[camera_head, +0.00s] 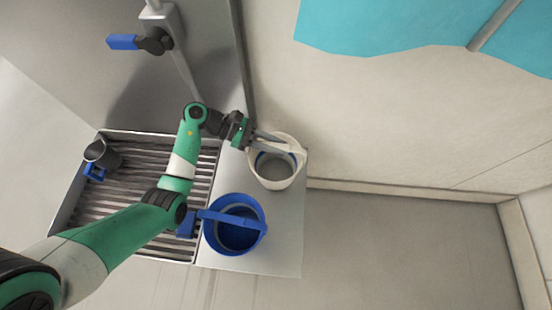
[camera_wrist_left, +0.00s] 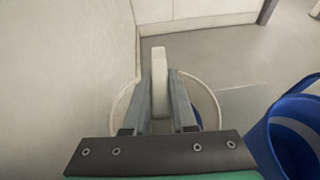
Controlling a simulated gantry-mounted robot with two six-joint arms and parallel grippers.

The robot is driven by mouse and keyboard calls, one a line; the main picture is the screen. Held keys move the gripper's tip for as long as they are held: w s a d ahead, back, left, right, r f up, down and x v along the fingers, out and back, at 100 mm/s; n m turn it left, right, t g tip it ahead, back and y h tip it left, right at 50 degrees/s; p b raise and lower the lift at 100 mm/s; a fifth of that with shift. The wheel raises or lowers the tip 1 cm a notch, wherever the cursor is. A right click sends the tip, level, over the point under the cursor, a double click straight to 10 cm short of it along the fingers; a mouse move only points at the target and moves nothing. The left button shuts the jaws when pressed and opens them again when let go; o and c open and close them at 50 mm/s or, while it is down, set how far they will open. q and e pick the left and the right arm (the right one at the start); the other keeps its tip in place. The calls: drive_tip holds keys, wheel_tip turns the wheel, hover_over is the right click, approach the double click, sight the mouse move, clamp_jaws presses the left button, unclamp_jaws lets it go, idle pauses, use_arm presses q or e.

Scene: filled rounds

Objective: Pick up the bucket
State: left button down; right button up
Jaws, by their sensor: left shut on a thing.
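A white bucket (camera_head: 277,184) stands at the back right part of the light counter in the head view. My left gripper (camera_head: 284,145) reaches over its rim from the left and is shut on its white handle. In the left wrist view the upright handle (camera_wrist_left: 159,75) is between the two grey fingers, with the bucket's round rim (camera_wrist_left: 211,100) around and below them. Whether the bucket's base touches the counter cannot be told. My right gripper is not in view.
A blue bucket (camera_head: 262,240) stands just in front of the white one and also shows in the left wrist view (camera_wrist_left: 262,140). A slatted drain grate (camera_head: 130,205) with a dark jug (camera_head: 103,154) lies left. The wall is close behind. The counter's right edge (camera_head: 303,230) borders open floor.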

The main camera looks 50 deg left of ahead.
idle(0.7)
use_arm(q)
wheel_tip(320, 180, up, 10)
drive_tip(key=p, duration=0.3)
drive_tip(key=shift+p, duration=0.35)
